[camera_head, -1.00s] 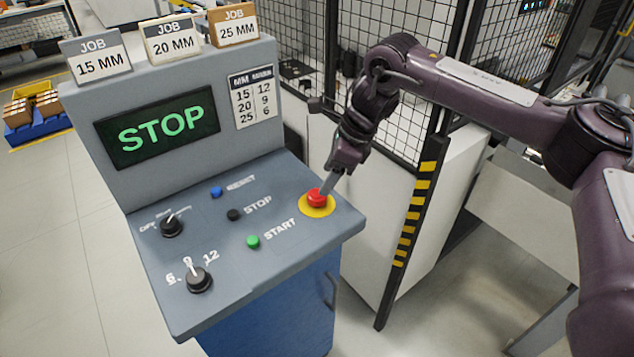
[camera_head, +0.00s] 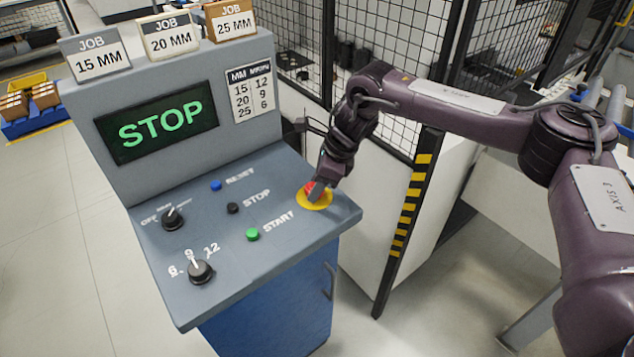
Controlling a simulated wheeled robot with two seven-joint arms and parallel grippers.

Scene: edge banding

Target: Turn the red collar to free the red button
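The red button with its collar (camera_head: 309,187) sits on a yellow disc (camera_head: 315,202) at the right end of the grey console's sloped panel (camera_head: 290,235). My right gripper (camera_head: 317,192) is down at the red button from above and the right, and covers part of it. Its fingers point down at the button; whether they are closed on the red collar or only around it cannot be told. The screen (camera_head: 158,124) reads STOP in green. My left gripper is not in view.
The panel also carries a blue reset button (camera_head: 215,186), a black stop button (camera_head: 233,208), a green start button (camera_head: 253,235) and two black knobs (camera_head: 172,219). A mesh fence and a yellow-black striped post (camera_head: 408,205) stand close behind my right arm.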

